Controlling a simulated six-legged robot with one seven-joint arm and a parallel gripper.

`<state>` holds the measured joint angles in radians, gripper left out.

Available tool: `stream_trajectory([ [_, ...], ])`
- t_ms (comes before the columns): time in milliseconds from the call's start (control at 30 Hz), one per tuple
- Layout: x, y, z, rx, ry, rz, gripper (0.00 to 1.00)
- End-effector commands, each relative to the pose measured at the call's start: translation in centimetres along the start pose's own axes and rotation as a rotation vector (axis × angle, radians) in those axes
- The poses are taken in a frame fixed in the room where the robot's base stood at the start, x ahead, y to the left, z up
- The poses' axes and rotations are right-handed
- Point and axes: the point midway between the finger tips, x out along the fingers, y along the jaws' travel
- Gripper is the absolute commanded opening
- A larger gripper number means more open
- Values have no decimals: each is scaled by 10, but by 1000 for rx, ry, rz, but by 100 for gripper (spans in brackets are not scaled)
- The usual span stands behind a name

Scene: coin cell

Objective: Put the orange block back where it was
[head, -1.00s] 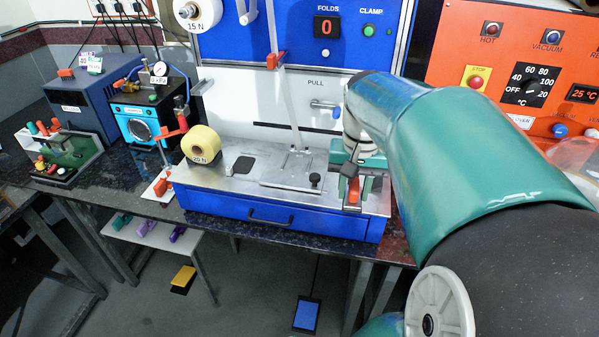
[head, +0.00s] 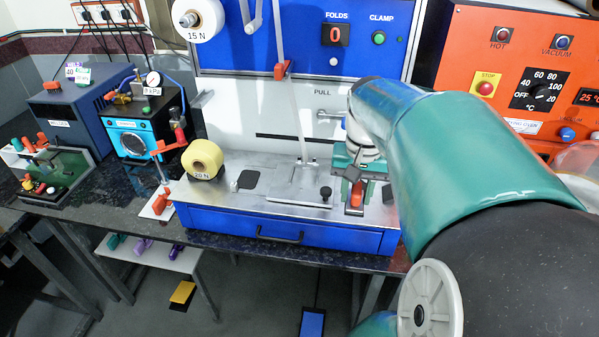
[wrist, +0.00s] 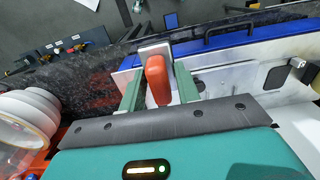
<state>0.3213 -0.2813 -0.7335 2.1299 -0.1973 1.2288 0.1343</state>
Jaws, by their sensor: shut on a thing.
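The orange block (wrist: 157,80) is between the two green fingers of my gripper (wrist: 157,88) in the wrist view, and the fingers are shut on it. In the head view the orange block (head: 357,195) shows under my gripper (head: 356,188), at the right end of the steel-topped blue bench unit (head: 290,222). A pale metal piece (wrist: 155,48) lies just beyond the block in the wrist view. I cannot tell whether the block touches the surface below.
A yellow roll (head: 203,158) stands further left. The orange oven panel (head: 520,75) is at the right. The steel top between roll and plate is mostly clear.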

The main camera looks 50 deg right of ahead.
Motion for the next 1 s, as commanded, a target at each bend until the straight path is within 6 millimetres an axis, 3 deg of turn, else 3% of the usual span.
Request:
stream_trajectory([
  [500, 36, -6, -75, 0, -3, 6, 14],
  [800, 75, -10, -107, 0, -2, 5, 14],
  [1000, 86, -11, -117, -2, 0, 3, 14],
])
